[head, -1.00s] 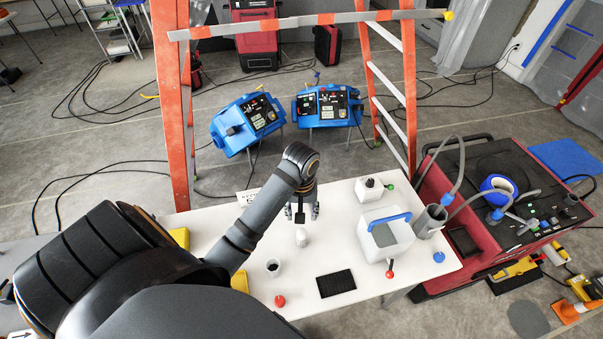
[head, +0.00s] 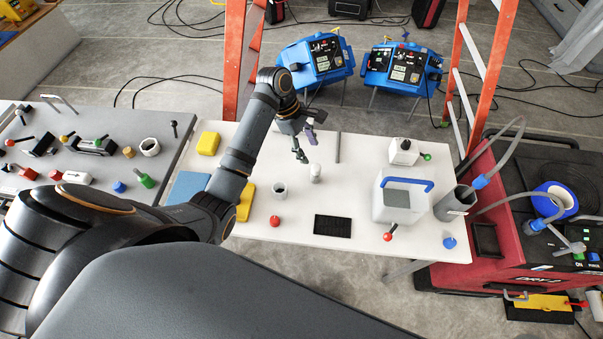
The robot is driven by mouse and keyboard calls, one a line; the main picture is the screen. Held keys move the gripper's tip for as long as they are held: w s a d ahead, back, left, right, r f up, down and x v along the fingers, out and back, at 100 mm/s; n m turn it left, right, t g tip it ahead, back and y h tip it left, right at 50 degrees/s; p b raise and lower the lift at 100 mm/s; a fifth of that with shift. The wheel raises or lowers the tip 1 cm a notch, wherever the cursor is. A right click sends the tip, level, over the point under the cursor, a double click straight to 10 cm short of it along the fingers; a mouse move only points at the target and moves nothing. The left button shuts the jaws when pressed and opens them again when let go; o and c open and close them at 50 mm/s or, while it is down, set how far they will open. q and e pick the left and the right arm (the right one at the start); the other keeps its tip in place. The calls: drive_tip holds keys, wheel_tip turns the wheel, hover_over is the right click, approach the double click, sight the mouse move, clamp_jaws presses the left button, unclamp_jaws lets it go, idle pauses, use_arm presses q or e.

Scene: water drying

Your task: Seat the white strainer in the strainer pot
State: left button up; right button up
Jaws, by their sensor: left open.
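A small upright white cylinder with a greyish top, which looks like the white strainer (head: 315,174), stands on the white table. A small open cup, which looks like the strainer pot (head: 279,191), stands to its left and nearer me. Its inside shows no clear detail. My left gripper (head: 306,147) is open and tilted. Its fingers are just behind and to the left of the white cylinder in the picture, and I see nothing between them. I cannot tell the exact gap to the cylinder. My right gripper is out of view.
A red knob (head: 275,221) and a black mat (head: 333,226) lie near the table's front. A white tank with a blue handle (head: 407,184) and a grey cylinder with a hose (head: 455,203) stand right. Yellow blocks (head: 208,143) lie left. An orange ladder (head: 492,75) rises behind.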

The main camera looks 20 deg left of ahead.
use_arm(q)
hover_over(315, 166)
drive_tip(key=a, duration=0.2)
drive_tip(key=f, duration=0.4)
drive_tip(key=shift+s+d+f+p, duration=0.1)
drive_tip(key=shift+s+d+p, duration=0.1)
drive_tip(key=shift+s+p, duration=0.15)
drive_tip(key=shift+d+f, duration=0.25)
drive_tip(key=shift+f, duration=0.05)
drive_tip(key=shift+w+d+f, duration=0.1)
drive_tip(key=shift+f, duration=0.15)
drive_tip(key=x, duration=0.1)
drive_tip(key=p+x, duration=0.1)
drive_tip(key=x, duration=0.2)
drive_tip(key=shift+w+a+f, duration=0.1)
drive_tip(key=shift+w+a, duration=0.1)
drive_tip(key=shift+a, duration=0.1)
drive_tip(key=shift+d+f, duration=0.2)
drive_tip(key=shift+f, duration=0.25)
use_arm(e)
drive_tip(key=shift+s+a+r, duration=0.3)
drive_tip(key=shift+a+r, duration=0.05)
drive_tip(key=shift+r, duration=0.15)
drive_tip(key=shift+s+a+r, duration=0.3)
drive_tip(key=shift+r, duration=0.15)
use_arm(q)
drive_tip(key=shift+c, duration=0.4)
